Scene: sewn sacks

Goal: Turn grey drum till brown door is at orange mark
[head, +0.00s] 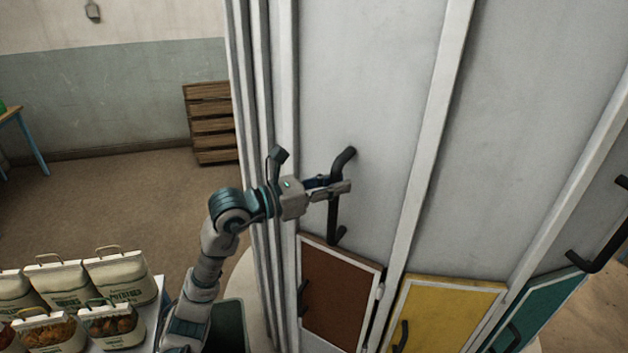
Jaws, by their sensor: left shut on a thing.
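The grey drum (372,75) fills the right half of the head view, with upright panels divided by pale ribs. The brown door (338,290) is low on the drum, below a black bar handle (345,156). My left gripper (337,190) is shut on this handle, near its middle. My left arm comes up from the lower left. No orange mark is seen. My right gripper is not in view.
A yellow door (450,308) and a teal door (540,308) sit right of the brown one. Another black handle (600,240) is at the right edge. Sewn sacks (120,278) stand on a table at lower left. A wooden crate stack (211,122) stands by the wall.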

